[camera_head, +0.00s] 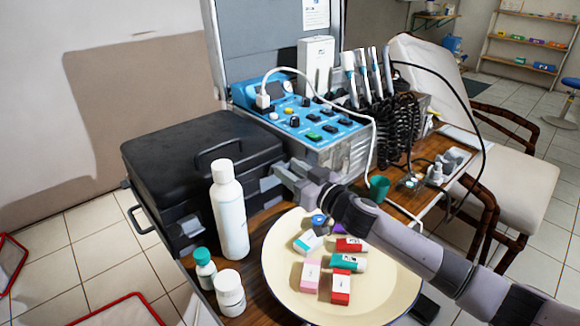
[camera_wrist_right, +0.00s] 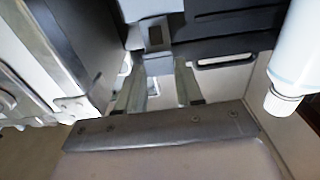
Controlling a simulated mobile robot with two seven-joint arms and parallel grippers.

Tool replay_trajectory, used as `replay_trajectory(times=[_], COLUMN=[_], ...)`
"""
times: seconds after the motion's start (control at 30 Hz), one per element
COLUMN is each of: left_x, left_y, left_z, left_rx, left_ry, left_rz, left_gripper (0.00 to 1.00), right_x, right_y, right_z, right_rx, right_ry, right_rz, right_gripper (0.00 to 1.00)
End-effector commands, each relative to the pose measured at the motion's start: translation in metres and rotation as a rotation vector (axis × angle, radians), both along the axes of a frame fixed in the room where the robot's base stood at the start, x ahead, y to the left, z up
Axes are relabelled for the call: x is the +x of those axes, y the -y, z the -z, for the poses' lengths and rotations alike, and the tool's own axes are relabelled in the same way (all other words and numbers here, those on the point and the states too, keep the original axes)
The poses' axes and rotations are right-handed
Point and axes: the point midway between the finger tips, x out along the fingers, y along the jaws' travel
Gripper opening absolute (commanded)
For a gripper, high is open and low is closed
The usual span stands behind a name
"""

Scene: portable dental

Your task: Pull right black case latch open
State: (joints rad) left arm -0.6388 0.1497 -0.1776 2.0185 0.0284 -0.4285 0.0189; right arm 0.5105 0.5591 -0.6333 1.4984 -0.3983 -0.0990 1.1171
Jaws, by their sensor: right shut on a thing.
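The black case (camera_head: 200,143) lies closed on the wooden table at the left, its handle on the lid. It also shows at the top of the right wrist view (camera_wrist_right: 225,22). Its right latch (camera_head: 270,184) is a grey metal piece at the front right, partly hidden by my gripper; it shows in the wrist view (camera_wrist_right: 154,35) too. How far the latch is lifted is unclear. My left gripper is out of view.
A tall white bottle (camera_head: 229,210) and two smaller bottles stand before the case. A cream round tray (camera_head: 279,275) with several small boxes lies below my right arm. The blue-topped dental unit (camera_head: 318,118) stands close right of the case.

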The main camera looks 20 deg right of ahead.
Motion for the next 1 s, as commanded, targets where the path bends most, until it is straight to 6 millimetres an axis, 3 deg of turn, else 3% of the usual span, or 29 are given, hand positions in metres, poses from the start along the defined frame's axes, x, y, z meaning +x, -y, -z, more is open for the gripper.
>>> replay_trajectory(times=[0.03,0.97,1.0], left_x=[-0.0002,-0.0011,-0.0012], left_y=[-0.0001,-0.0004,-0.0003], left_z=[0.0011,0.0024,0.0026], left_rx=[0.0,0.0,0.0], left_ry=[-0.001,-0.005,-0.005], left_rz=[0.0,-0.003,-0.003], left_gripper=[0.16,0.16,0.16], right_x=[-0.0039,-0.0057,-0.0058], right_y=[0.0008,0.0012,0.0011], right_z=[0.022,0.0288,0.0288], right_rx=[-0.011,-0.01,-0.009], right_ry=[-0.038,-0.038,-0.038], right_rz=[0.006,0.007,0.007], right_gripper=[0.0,0.0,0.45])
